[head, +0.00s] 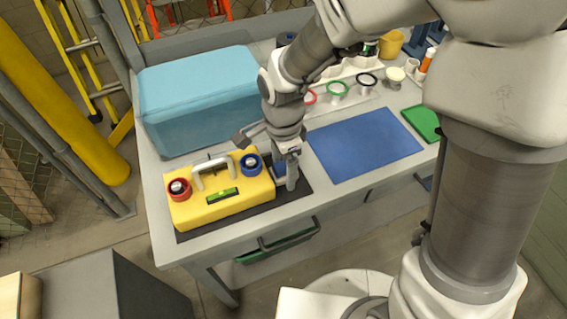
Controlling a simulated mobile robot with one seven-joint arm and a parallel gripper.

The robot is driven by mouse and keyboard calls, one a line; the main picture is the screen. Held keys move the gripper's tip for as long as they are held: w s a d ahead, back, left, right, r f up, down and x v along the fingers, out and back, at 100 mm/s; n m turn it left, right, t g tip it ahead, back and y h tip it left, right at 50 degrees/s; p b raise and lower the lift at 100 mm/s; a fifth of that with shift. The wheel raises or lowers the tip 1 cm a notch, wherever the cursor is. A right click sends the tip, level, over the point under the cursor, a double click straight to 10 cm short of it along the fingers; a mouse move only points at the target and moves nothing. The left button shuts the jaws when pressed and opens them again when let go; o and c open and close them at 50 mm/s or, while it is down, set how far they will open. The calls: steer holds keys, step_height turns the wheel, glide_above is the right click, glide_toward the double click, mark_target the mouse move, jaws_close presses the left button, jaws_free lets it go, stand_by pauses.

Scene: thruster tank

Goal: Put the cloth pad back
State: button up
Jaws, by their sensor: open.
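I cannot tell for sure which thing is the cloth pad. A flat blue mat (364,144) lies on the bench right of my gripper, and a small green pad (423,123) lies at the right, partly cut off by my arm. My gripper (286,172) is open and points down at the right end of a yellow box (222,204), over a dark mat (296,188). Something grey-blue shows beside the fingers, too small to name; whether the fingers touch it is hidden.
The yellow box has a grey handle, a red knob, a blue knob and a green level. A large light-blue block (200,95) stands behind it. Red, green and black rings (338,89) stand at the back. A yellow cup (391,44) and orange bottle (427,60) are back right.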

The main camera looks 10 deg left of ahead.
mark_target(283, 165)
step_height(283, 165, up, 11)
steer(key=p, duration=0.2)
steer(key=s+d+r+n+t, duration=0.2)
steer(key=s+d+r+n, duration=0.2)
steer(key=d, duration=0.6)
steer(key=s+d+r+n+t, duration=0.3)
steer(key=d+r+n, duration=0.4)
steer(key=d, duration=0.3)
steer(key=shift+s+r+n+t, duration=0.25)
steer(key=shift+s+n+t, duration=0.05)
steer(key=shift+s, duration=0.3)
step_height(283, 165, up, 4)
steer(key=p, duration=0.4)
steer(key=shift+r+p, duration=0.15)
steer(key=shift+p, duration=0.2)
